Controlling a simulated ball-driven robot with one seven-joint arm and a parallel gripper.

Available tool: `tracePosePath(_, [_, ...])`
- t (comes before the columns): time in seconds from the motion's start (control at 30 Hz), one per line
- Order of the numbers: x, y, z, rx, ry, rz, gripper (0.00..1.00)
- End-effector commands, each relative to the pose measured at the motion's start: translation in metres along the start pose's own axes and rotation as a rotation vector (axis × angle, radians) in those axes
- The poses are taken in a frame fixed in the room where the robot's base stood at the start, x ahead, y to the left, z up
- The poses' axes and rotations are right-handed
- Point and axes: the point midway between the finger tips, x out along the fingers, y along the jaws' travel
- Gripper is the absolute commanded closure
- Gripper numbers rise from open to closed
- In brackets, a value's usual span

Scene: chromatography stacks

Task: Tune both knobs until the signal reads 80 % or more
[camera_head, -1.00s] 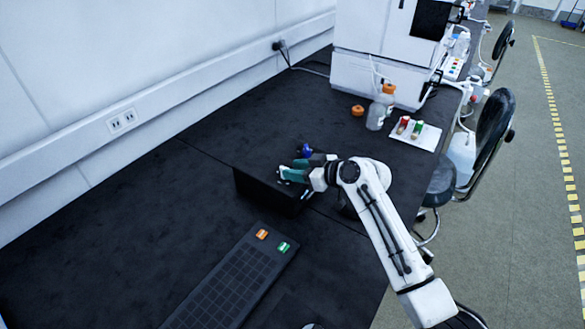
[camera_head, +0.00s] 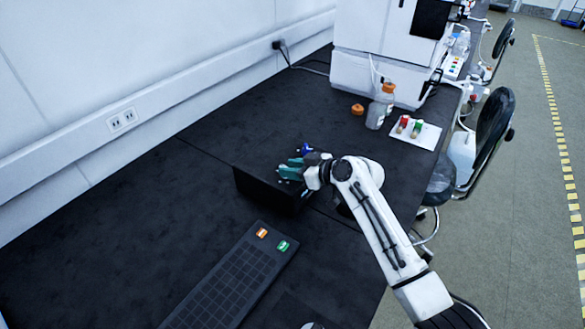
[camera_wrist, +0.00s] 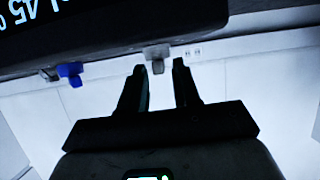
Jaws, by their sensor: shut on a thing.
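The black instrument box (camera_head: 262,190) stands on the bench; its underside and front edge also show in the wrist view (camera_wrist: 150,30). Its lit display (camera_wrist: 20,12) is upside down and cut off there; the digits 45 show, not the whole reading. A blue knob (camera_wrist: 70,72) sticks out of the box and also shows in the head view (camera_head: 306,148). A grey knob (camera_wrist: 157,55) sits between the fingertips of my gripper (camera_wrist: 159,68), which is shut on it. In the head view, my gripper (camera_head: 290,168) has teal fingers at the box; the grey knob is hidden there.
A dark grid tray (camera_head: 225,290) with an orange and a green block lies in front. A bottle with an orange cap (camera_head: 379,108), an orange lid (camera_head: 357,109) and a white tray (camera_head: 428,137) stand behind. The bench to the left is clear.

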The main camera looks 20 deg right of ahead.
Motion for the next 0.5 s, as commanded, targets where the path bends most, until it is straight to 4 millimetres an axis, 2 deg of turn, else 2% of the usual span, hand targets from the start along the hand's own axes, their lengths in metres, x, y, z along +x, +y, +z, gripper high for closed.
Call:
tracePosePath(0.27, [-0.0006, -0.0037, -0.002, 0.029, -0.001, 0.061, 0.99])
tracePosePath(0.5, [-0.0005, -0.0077, -0.0038, 0.079, -0.002, 0.186, 0.99])
